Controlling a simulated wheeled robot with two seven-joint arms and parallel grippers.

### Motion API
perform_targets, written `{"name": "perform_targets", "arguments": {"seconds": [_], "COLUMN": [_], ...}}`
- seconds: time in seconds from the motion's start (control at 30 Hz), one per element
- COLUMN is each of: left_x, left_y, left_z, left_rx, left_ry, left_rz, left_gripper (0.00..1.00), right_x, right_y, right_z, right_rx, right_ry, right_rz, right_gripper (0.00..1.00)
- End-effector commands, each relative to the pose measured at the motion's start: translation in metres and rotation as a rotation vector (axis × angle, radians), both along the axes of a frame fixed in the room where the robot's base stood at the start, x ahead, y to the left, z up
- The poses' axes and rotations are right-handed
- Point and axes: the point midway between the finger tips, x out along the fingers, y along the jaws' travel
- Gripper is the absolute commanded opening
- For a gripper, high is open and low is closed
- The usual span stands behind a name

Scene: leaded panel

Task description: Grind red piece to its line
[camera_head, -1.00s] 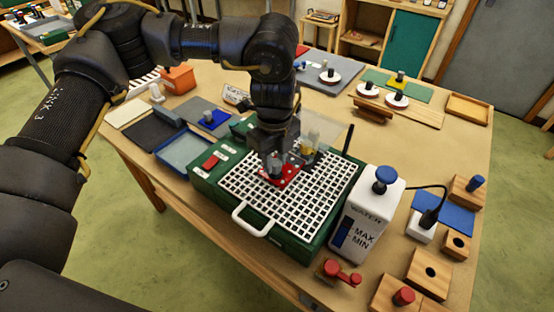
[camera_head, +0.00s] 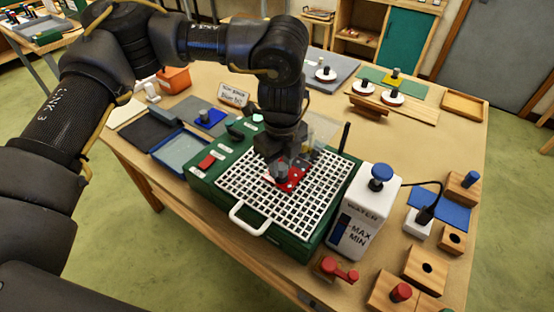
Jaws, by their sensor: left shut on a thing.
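The red piece (camera_head: 293,180) lies on the white grid top of the green grinder (camera_head: 304,248). My left gripper (camera_head: 280,172) points down over the red piece and is shut on it, or on a grey knob standing on it; I cannot tell which. The gripper and wrist hide part of the piece and the grinding bit behind it. The line on the piece is too small to make out. My right gripper is not in view.
A white water tank (camera_head: 364,215) with a blue cap stands against the grinder's right side. A black upright rod (camera_head: 345,137) is behind it. Wooden blocks (camera_head: 427,268) fill the front right. A blue tray (camera_head: 182,152) lies to the left.

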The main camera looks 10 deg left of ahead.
Motion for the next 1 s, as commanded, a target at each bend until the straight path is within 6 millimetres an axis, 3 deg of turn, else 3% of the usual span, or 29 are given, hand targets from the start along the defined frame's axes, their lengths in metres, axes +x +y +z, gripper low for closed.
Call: {"name": "perform_targets", "arguments": {"seconds": [0.43,1.0], "left_x": [-0.001,-0.007], "left_y": [-0.002,-0.026], "left_z": [0.000,0.000], "left_rx": [0.000,-0.002], "left_ry": [0.000,-0.001], "left_rz": [-0.001,0.000], "left_gripper": [0.08,0.08], "right_x": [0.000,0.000], "right_y": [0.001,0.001], "right_z": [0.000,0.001], "right_rx": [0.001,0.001], "right_ry": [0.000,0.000], "right_rz": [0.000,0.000], "right_gripper": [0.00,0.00]}}
